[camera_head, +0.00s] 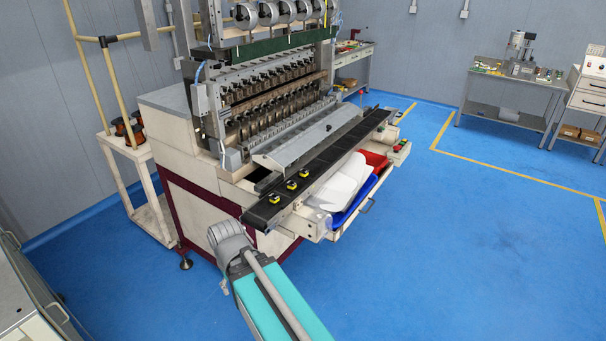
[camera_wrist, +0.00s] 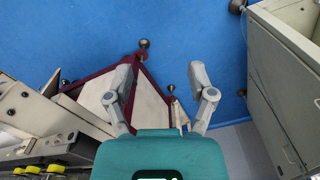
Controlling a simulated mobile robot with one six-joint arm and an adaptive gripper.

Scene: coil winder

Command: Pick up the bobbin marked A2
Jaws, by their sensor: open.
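Three small yellow-and-black bobbins sit in a row on the near end of the black conveyor belt (camera_head: 340,150): a near one (camera_head: 274,198), a middle one (camera_head: 291,186) and a far one (camera_head: 304,173). Their markings are too small to read, so I cannot tell which is A2. In the wrist view, yellow bobbins (camera_wrist: 55,168) show at the bottom left corner, partly cut off. My gripper (camera_wrist: 163,75) is open and empty in the wrist view, with floor and machine base beyond its fingers. The bobbins are off to its left, not between the fingers.
The coil winding machine (camera_head: 185,122) stands behind the belt. A blue bin (camera_head: 350,213) and a red bin (camera_head: 375,160) sit beside the belt, with white sheets. A cream cabinet (camera_wrist: 285,85) is at the right in the wrist view. Blue floor (camera_head: 470,230) is clear at right.

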